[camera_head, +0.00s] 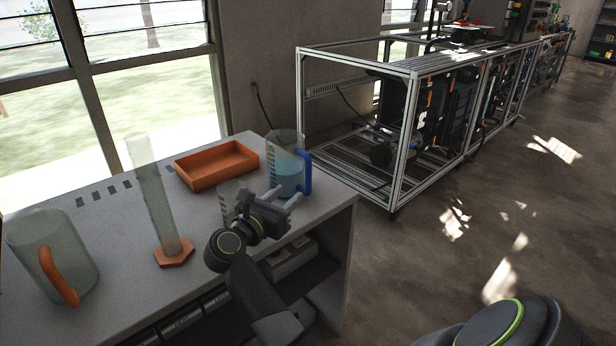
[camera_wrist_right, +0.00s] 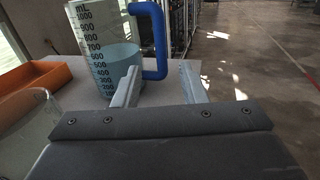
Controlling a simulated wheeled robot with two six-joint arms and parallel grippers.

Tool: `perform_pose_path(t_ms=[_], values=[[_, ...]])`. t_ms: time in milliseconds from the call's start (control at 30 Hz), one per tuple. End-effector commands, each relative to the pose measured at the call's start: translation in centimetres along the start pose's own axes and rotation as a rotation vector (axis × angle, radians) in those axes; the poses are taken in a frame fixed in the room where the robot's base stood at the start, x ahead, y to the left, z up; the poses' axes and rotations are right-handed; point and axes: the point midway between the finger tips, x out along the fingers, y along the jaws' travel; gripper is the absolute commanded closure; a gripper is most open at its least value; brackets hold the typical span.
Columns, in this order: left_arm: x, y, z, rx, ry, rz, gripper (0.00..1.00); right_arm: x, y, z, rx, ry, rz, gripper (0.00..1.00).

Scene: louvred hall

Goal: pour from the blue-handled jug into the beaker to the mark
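The blue-handled jug (camera_head: 287,172) is clear, holds light-blue liquid and stands upright near the right end of the bench. In the right wrist view the jug (camera_wrist_right: 100,60) shows an mL scale, with liquid around the 600 to 700 marks. Its blue handle (camera_wrist_right: 161,40) faces right. My right gripper (camera_head: 284,198) is open at the near side of the jug. In the wrist view its fingers (camera_wrist_right: 159,66) point at the handle; I cannot tell whether they touch it. A clear beaker (camera_head: 228,198) stands left of the jug, partly hidden by my gripper. My left gripper is out of view.
An orange tray (camera_head: 215,182) lies behind the beaker. A tall glass cylinder (camera_head: 155,195) on an orange foot and a clear jug with an orange handle (camera_head: 82,258) stand to the left on the grey bench (camera_head: 110,300). A metal frame rack (camera_head: 402,150) stands beyond.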

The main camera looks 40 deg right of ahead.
Motion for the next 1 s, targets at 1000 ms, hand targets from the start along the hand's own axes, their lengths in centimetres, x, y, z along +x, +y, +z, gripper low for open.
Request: perform_pose_path(t_ms=[1000], values=[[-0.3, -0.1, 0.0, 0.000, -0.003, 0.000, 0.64, 9.9, -0.1, 0.0, -0.003, -0.002, -0.001, 0.62]])
